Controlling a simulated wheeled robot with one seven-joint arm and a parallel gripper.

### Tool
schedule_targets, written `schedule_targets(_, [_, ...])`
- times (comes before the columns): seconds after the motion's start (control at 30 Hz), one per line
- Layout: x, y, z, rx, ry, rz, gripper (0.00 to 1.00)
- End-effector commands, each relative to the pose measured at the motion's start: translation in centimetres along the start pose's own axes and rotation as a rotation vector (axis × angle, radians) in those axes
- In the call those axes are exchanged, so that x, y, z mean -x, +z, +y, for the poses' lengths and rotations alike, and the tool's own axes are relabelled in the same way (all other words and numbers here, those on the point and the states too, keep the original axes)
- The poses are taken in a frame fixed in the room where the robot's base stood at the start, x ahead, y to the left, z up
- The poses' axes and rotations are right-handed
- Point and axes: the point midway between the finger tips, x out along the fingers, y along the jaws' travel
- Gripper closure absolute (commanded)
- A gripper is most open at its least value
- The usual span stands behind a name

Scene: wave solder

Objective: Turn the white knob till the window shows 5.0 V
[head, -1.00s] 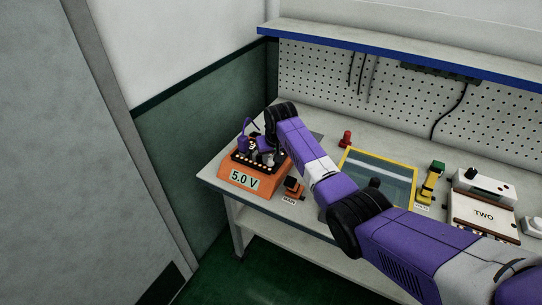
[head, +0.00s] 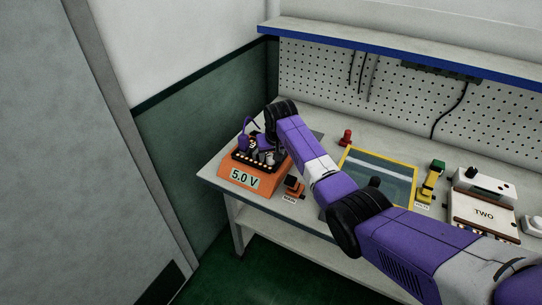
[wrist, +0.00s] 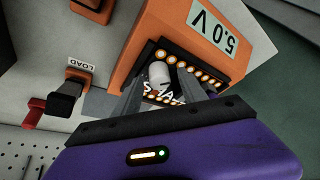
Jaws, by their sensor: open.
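An orange instrument (head: 254,188) stands at the left end of the bench. Its window (head: 244,178) reads 5.0 V; in the wrist view the window (wrist: 213,25) reads the same, upside down. In the wrist view the white knob (wrist: 158,73) sits on the dark panel, amid a ring of orange-lit dots. My gripper (wrist: 163,80) is open, with one finger on either side of the knob; I cannot tell whether either touches it.
A small orange-and-black switch (head: 293,186), labelled LOAD in the wrist view (wrist: 68,92), stands beside the instrument.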

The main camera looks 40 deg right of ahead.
Motion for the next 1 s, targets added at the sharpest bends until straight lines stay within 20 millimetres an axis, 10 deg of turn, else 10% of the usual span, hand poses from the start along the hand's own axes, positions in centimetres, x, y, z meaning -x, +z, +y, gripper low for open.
schedule_targets(0.53, [6.7, 0.0, 0.0, -0.001, 0.000, 0.001, 0.51])
schedule_targets(1.0, [7.5, 0.0, 0.0, -0.001, 0.000, -0.001, 0.51])
